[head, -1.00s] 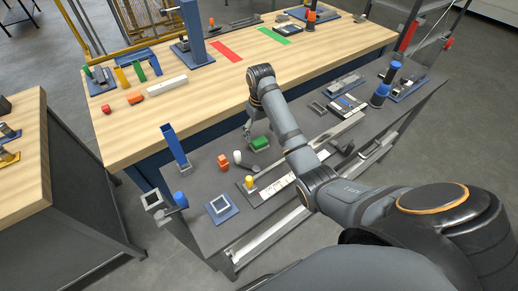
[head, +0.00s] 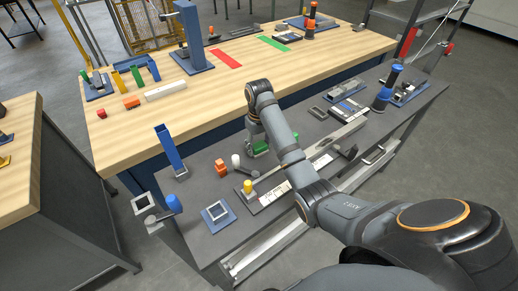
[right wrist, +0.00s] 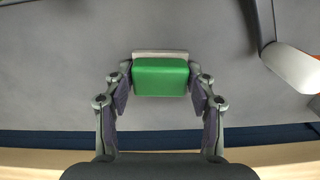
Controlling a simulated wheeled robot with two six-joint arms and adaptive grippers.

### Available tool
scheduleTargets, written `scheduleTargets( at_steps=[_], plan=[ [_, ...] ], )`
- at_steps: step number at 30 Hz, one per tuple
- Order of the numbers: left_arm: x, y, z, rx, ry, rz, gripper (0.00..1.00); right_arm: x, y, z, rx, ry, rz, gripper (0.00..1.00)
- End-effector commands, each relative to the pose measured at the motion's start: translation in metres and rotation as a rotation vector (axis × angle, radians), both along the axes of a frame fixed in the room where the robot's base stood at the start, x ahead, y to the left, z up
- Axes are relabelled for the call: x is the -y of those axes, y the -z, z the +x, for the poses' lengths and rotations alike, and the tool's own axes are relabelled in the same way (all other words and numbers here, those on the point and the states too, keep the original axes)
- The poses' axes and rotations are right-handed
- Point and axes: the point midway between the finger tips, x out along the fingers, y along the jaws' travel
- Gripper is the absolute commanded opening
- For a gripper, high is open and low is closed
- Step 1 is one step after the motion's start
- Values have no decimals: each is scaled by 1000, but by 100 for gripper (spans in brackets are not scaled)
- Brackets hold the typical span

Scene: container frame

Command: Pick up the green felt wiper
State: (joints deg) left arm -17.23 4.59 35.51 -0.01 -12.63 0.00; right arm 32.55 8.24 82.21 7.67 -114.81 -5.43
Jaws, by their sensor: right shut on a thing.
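The green felt wiper (head: 261,147) is a small green block on the dark grey bench, just in front of the wooden table. In the right wrist view the wiper (right wrist: 160,77) sits between both fingers, with a pale grey strip along its far edge. My right gripper (right wrist: 160,90) is shut on it, with the finger pads against its left and right sides. In the head view the right gripper (head: 257,146) is at the wiper, partly hidden by my own arm. I cannot tell whether the wiper is lifted off the bench. My left gripper is not in view.
An orange block (head: 220,168) and a white-headed tool (head: 237,161) stand left of the wiper. A yellow-knobbed fixture (head: 248,187) is in front. A blue upright channel (head: 171,150) stands further left. The wooden table (head: 225,95) edge is close behind.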

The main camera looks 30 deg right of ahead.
Motion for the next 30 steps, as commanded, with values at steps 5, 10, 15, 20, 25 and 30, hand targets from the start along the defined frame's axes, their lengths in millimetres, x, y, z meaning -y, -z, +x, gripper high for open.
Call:
scheduleTargets(
  at_steps=[5,10,15,20,25,30],
  plan=[
    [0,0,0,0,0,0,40,0,1,0,0,0,0,25],
    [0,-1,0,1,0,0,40,0,-1,0,-1,0,0,24],
    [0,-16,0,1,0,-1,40,0,-16,0,0,0,0,24],
    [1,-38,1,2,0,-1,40,-4,-46,6,2,-1,2,24],
    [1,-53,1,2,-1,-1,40,-25,-93,42,4,-3,2,24],
    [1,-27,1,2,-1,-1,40,-50,-108,85,3,-3,1,24]
  ],
)
